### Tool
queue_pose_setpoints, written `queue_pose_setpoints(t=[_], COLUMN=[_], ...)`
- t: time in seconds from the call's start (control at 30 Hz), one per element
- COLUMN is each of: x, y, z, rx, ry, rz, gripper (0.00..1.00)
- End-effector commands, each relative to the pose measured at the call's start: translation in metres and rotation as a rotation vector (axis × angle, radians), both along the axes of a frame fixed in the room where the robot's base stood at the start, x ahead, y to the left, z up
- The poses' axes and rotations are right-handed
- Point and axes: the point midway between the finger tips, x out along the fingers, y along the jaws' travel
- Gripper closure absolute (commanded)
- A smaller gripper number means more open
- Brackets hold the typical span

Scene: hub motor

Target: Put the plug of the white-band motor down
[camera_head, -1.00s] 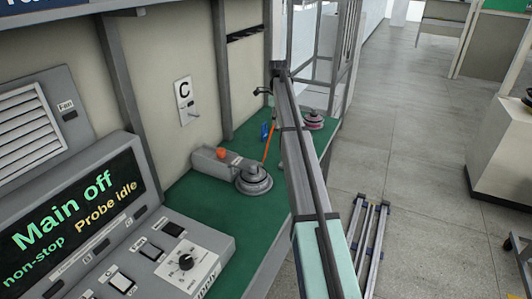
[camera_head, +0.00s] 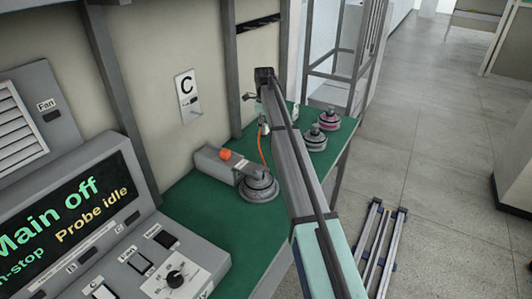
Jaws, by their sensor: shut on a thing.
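A grey hub motor (camera_head: 259,189) sits on the green bench beside a grey box with an orange knob (camera_head: 225,155). Its band looks pale, but I cannot tell its colour for certain. An orange cable (camera_head: 262,152) rises from beside this motor to my gripper (camera_head: 264,127), which is small and partly hidden behind my arm. My gripper is shut on the plug at the cable's upper end, above the back of the bench. The plug itself is too small to make out clearly.
Two more motors stand at the bench's right end, one with a pink band (camera_head: 328,120) and one nearer (camera_head: 315,140). The green bench top (camera_head: 205,205) is bare left of the grey motor.

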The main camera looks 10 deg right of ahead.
Motion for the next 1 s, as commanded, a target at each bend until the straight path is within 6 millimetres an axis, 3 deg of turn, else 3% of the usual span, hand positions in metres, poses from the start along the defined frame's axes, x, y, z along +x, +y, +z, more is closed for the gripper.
queue_pose_setpoints(t=[0.2, 0.33, 0.67, 1.0], x=[-0.001, -0.001, 0.0, 0.0], y=[0.0, 0.0, 0.0, 0.0], z=[-0.052, -0.076, -0.101, -0.138], rx=[0.0, 0.0, 0.0, 0.0], ry=[0.003, 0.001, 0.0, 0.0], rz=[0.0, 0.001, 0.001, 0.001], gripper=[1.0, 1.0, 1.0, 1.0])
